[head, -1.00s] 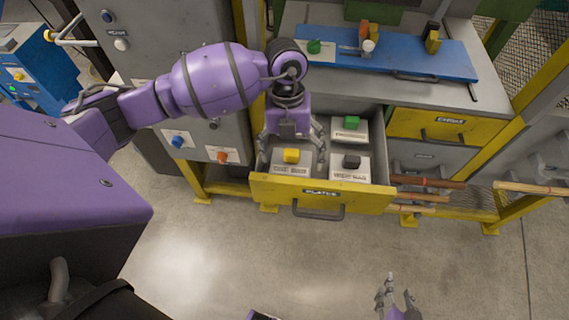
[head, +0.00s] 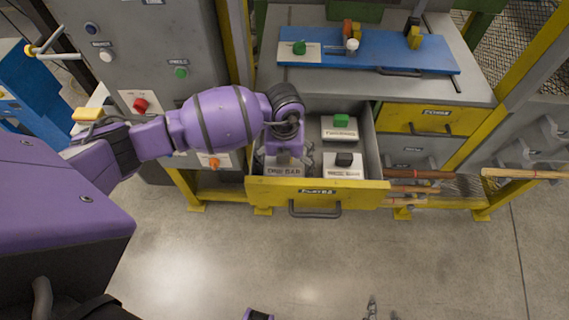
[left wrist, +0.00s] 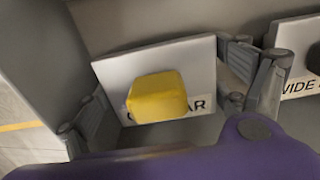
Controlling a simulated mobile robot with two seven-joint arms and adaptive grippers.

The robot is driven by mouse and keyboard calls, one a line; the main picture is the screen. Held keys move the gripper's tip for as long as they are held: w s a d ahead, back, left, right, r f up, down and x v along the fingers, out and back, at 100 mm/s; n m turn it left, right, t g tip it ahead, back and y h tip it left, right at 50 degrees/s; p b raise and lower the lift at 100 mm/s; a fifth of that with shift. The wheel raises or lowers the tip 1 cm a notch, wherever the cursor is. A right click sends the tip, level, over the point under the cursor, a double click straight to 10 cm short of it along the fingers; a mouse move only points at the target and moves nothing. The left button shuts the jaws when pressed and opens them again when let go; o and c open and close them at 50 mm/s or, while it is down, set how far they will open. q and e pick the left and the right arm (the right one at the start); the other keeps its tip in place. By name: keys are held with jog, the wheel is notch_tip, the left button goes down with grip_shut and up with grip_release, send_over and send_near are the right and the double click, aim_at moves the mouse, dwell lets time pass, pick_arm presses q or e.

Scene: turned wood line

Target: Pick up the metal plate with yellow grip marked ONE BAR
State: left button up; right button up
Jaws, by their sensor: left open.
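The metal plate marked ONE BAR (head: 283,171) lies in the left front of the open drawer. Its yellow grip (left wrist: 157,97) shows in the left wrist view and is hidden in the head view by my left gripper. My left gripper (head: 288,158) points down into the drawer over the plate. In the left wrist view its open fingers stand on either side of the yellow grip, apart from it. Only the fingertips of my right gripper (head: 382,310) show at the bottom edge, spread apart and empty.
The yellow-fronted drawer (head: 350,192) also holds a green-gripped plate (head: 340,133) and a black-gripped plate (head: 343,172) to the right. The drawer wall is close to the left fingers. Wooden rods (head: 412,189) stick out right of the drawer. A blue board (head: 380,57) lies on the bench above.

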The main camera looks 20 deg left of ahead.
pick_arm(q)
jog(key=shift+w+r, duration=0.1)
jog(key=c, duration=1.5)
